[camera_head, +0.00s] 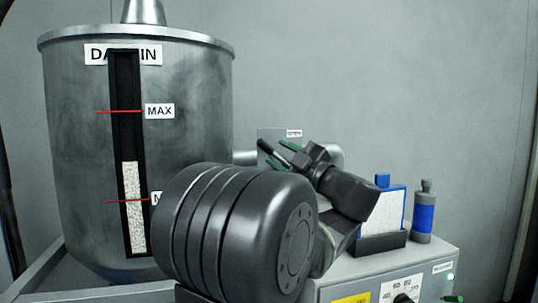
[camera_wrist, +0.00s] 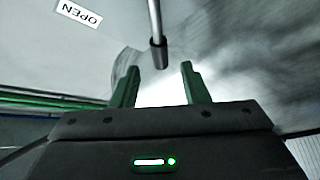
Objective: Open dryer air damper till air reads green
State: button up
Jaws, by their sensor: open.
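The damper lever (camera_wrist: 155,25), a thin metal rod with a dark grip at its end, hangs into the wrist view from the top. My gripper (camera_wrist: 158,75) has two green fingers spread apart and empty. The grip lies just beyond the fingertips, between them in the picture; I cannot tell if it touches. In the head view my gripper (camera_head: 279,155) is in front of a grey plate (camera_head: 278,134) with a small label. My arm hides part of the plate. No air reading is legible.
A large metal hopper (camera_head: 75,150) with MAX marking stands left. A control box (camera_head: 440,258) with a dial (camera_head: 403,298) and a small green light (camera_head: 450,277) is at lower right. A blue-white container (camera_head: 393,210) and blue bottle (camera_head: 423,215) stand on it. The wall behind is bare.

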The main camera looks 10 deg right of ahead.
aim_at(267, 148)
jog(key=b+v, duration=0.1)
jog(key=v, duration=0.6)
jog(key=shift+s+b, duration=0.25)
jog(key=shift+b, duration=0.05)
jog(key=p+x, duration=0.3)
jog(key=x, duration=0.9)
jog(key=shift+w+p, duration=0.25)
jog(key=shift+p, duration=0.15)
jog(key=shift+x, duration=0.75)
jog(key=shift+f, duration=0.15)
